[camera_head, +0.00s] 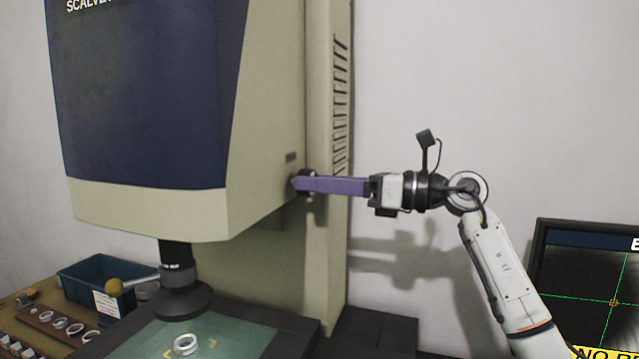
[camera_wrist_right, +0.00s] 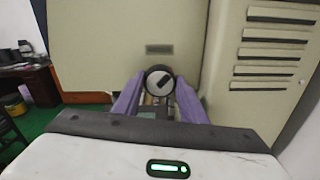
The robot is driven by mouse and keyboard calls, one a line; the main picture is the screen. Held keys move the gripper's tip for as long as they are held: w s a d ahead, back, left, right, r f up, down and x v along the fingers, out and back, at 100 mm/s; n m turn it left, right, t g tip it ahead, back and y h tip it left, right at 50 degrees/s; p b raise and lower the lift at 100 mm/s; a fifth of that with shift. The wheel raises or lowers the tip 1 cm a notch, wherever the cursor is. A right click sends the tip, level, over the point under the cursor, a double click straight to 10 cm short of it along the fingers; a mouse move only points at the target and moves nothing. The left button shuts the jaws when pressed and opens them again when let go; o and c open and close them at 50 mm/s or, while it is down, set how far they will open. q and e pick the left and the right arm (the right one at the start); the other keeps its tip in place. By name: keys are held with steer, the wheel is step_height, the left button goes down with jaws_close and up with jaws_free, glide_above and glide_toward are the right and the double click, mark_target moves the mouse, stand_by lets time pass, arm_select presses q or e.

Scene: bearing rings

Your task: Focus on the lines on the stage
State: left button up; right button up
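A pale ring (camera_head: 186,344) lies on the green stage (camera_head: 238,332) between yellow corner marks, under the lens (camera_head: 176,262). The monitor (camera_head: 575,262), cut off at the right, shows green crossing lines and a small orange marker on a dark, blurred picture. My left gripper is out of view.
A blue bin (camera_head: 90,275) and a wooden rack (camera_head: 48,335) with several rings stand left of the stage. The wall behind my right arm is bare.

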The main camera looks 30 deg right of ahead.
steer(key=shift+c, duration=1.2)
arm_select(q)
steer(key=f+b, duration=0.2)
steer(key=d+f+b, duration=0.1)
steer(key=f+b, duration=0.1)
steer(key=b, duration=0.1)
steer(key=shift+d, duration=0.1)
arm_select(e)
steer(key=n, duration=0.7)
steer(key=shift+n, duration=0.4)
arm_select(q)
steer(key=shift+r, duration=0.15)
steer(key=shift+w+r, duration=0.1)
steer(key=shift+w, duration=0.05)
arm_select(e)
steer(key=o, duration=1.1)
steer(key=shift+c, duration=0.2)
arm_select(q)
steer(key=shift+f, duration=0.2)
arm_select(e)
steer(key=shift+s+d, duration=0.1)
